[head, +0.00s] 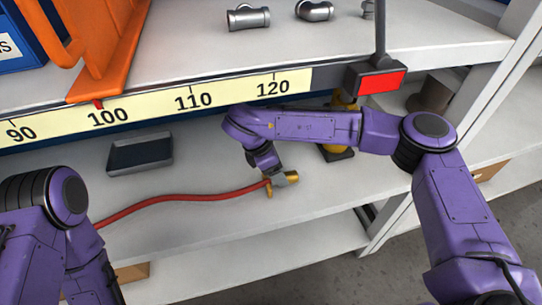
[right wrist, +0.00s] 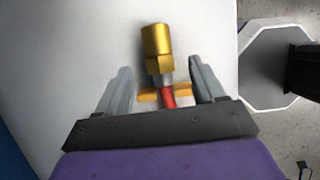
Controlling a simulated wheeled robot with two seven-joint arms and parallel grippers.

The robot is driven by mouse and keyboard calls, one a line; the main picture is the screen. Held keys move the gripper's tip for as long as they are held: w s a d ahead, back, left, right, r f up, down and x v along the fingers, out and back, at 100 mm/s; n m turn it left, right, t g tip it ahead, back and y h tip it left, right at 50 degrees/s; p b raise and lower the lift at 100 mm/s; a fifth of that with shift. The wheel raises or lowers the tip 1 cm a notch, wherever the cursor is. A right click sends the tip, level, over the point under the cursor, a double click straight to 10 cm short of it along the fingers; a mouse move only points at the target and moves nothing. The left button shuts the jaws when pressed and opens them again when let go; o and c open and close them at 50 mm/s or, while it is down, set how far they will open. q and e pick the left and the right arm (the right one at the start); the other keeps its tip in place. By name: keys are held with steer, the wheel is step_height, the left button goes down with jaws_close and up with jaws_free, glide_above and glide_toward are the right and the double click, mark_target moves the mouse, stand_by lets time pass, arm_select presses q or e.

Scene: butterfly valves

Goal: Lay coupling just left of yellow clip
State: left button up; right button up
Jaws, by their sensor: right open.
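The coupling (head: 291,178) is a brass fitting with a grey collar on the end of a red hose (head: 185,197). It lies on the lower shelf, just right of the small yellow clip (head: 268,188) in the head view. In the right wrist view the coupling (right wrist: 157,48) points away and the yellow clip (right wrist: 182,91) shows on both sides of the hose. My right gripper (right wrist: 162,80) is open, its fingers either side of the coupling's hose end, with visible gaps. The head view mostly hides this gripper. My left arm is at lower left; its gripper is not visible.
A dark tray (head: 140,154) lies on the lower shelf at left. A yellow-and-black object (head: 338,150) stands behind my right forearm. Above is a numbered scale (head: 190,100) with a red pointer block (head: 381,81). The shelf's front is open around the hose.

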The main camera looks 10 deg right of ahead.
steer(key=shift+x, duration=2.2)
steer(key=c, duration=1.2)
steer(key=o, duration=0.5)
steer(key=shift+c, duration=0.2)
steer(key=c, duration=0.4)
steer(key=shift+o, duration=0.2)
steer(key=shift+r+p, duration=2.05)
steer(key=shift+r, duration=1.1)
